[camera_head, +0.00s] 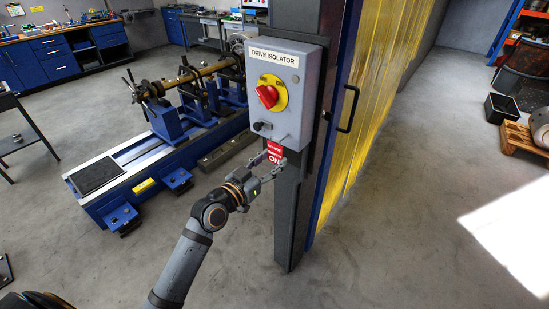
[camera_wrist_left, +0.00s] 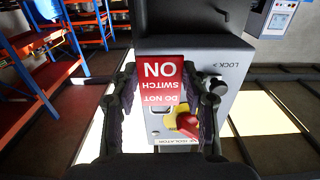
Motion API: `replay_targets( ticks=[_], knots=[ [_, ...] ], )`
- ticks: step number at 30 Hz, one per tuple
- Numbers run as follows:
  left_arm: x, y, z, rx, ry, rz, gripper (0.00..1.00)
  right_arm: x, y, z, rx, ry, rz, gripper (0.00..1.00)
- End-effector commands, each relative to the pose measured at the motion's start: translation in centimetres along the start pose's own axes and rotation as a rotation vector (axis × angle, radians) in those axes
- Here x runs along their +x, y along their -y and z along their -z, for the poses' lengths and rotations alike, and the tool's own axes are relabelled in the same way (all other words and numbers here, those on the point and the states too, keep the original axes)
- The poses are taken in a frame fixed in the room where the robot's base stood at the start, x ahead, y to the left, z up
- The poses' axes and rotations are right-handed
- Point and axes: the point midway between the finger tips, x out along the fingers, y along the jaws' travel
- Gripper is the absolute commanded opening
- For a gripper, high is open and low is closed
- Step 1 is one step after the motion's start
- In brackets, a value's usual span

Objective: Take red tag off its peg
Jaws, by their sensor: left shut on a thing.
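The red tag (camera_head: 275,152) hangs below the front of the grey drive isolator box (camera_head: 272,75), which is fixed to a dark post. My left gripper (camera_head: 273,169) reaches up from below and is shut on the tag. In the left wrist view the tag (camera_wrist_left: 165,88) shows upside down between the two fingers, with white lettering "DO NOT SWITCH ON". The peg is not clearly visible, so I cannot tell whether the tag still hangs on it. The box carries a red rotary switch (camera_head: 267,96) on a yellow plate and a black knob (camera_head: 262,127). My right gripper is out of view.
A yellow strip curtain (camera_head: 390,80) and a black door handle (camera_head: 350,108) stand right of the post. A blue balancing machine (camera_head: 150,160) with a rotor (camera_head: 190,78) is at the left. The floor in front of the post is clear.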

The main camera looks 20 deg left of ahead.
Motion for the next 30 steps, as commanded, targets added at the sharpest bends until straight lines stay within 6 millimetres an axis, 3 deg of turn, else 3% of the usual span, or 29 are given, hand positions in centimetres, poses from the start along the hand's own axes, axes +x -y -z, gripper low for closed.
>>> replay_targets(
  ticks=[16, 30],
  knots=[
    [-3.1, 0.0, -0.1, 0.001, 0.006, -0.002, 0.26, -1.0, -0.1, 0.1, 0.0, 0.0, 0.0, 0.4],
    [-3.4, 0.0, -0.2, 0.0, 0.006, -0.002, 0.26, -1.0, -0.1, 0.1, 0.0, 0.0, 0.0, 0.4]
  ],
)
